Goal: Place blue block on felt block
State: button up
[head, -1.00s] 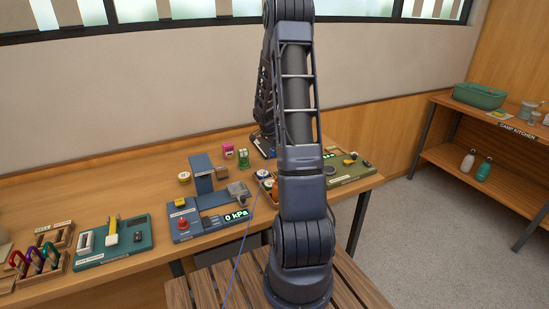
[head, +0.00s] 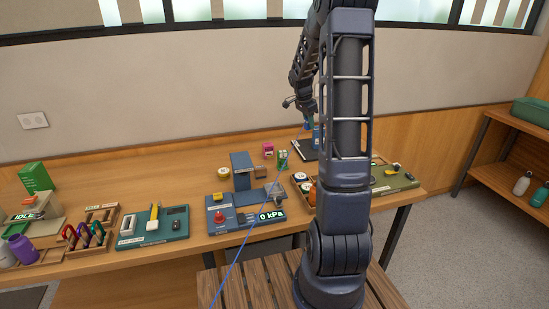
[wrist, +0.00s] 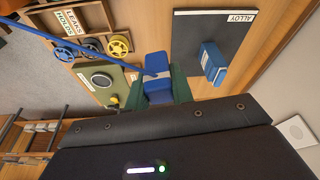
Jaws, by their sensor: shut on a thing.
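In the wrist view my gripper (wrist: 160,94) has green fingers shut on a blue block (wrist: 157,64), which sticks out past the fingertips. A dark plate marked ALLOY (wrist: 232,24) lies to the right of the gripper. Another blue block (wrist: 213,62) with pale marking stands on that plate, apart from the held one. In the head view my gripper (head: 308,122) is small and partly hidden, above the dark plate (head: 301,154) at the back of the bench. I cannot tell which thing is the felt block.
A blue cable (head: 239,250) runs across the view and passes by the held block in the wrist view. A pink block (head: 268,150) and a green block (head: 283,155) stand left of the plate. A blue gauge station (head: 242,203) is nearer. The bench's back left is clear.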

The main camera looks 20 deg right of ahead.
jog(key=a+r, duration=0.2)
jog(key=a, duration=0.9)
notch_tip(320, 180, up, 2)
jog(key=m, duration=0.2)
send_over(263, 166)
jog(key=a, duration=0.1)
jog(key=shift+g, duration=0.3)
notch_tip(263, 166, down, 19)
jog(key=shift+f, duration=0.1)
jog(key=o, duration=1)
